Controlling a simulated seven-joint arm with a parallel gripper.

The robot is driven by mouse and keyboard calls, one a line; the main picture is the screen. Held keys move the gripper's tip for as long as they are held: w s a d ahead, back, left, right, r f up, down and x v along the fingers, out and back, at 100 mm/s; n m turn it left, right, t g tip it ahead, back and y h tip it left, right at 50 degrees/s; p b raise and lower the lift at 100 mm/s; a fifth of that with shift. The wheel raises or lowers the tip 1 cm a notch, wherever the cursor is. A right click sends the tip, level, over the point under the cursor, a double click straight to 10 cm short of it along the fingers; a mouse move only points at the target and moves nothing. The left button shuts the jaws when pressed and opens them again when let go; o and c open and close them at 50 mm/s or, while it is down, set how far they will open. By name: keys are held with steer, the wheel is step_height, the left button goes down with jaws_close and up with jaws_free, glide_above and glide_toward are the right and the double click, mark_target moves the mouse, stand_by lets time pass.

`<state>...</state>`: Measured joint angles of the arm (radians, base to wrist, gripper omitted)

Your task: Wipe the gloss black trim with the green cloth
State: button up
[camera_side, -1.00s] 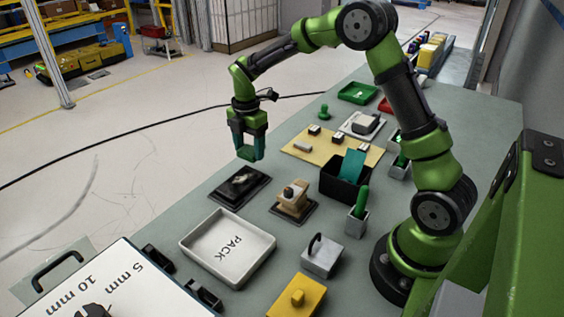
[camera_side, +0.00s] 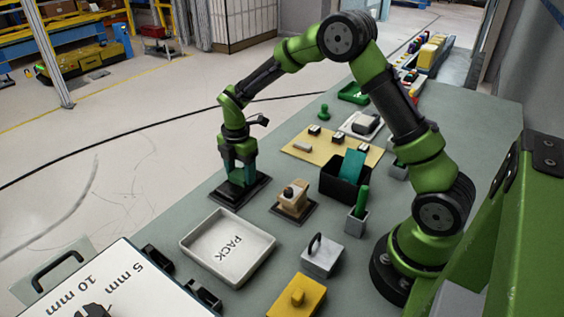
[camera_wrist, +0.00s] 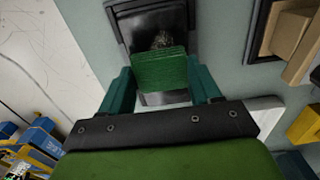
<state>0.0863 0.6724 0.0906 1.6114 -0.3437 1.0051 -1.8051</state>
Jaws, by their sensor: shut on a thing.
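The gloss black trim (camera_side: 236,190) is a dark panel lying near the table's left edge. It also shows at the top of the wrist view (camera_wrist: 150,22), with a greyish smudge (camera_wrist: 162,40) on its surface. My gripper (camera_side: 238,178) is over the trim, pointing down. In the wrist view its teal fingers (camera_wrist: 160,88) are shut on the green cloth (camera_wrist: 161,68), a ribbed green block shape between them. The cloth covers part of the trim. I cannot tell whether it touches the surface.
A white PACK tray (camera_side: 228,247) lies in front of the trim. A tan part (camera_side: 293,199) on a dark base stands to its right. A black bin (camera_side: 343,184) and a grey holder with a green handle (camera_side: 357,220) are farther right.

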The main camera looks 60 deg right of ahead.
steer(key=shift+a, duration=1.3)
steer(key=shift+d, duration=3.5)
step_height(320, 180, up, 8)
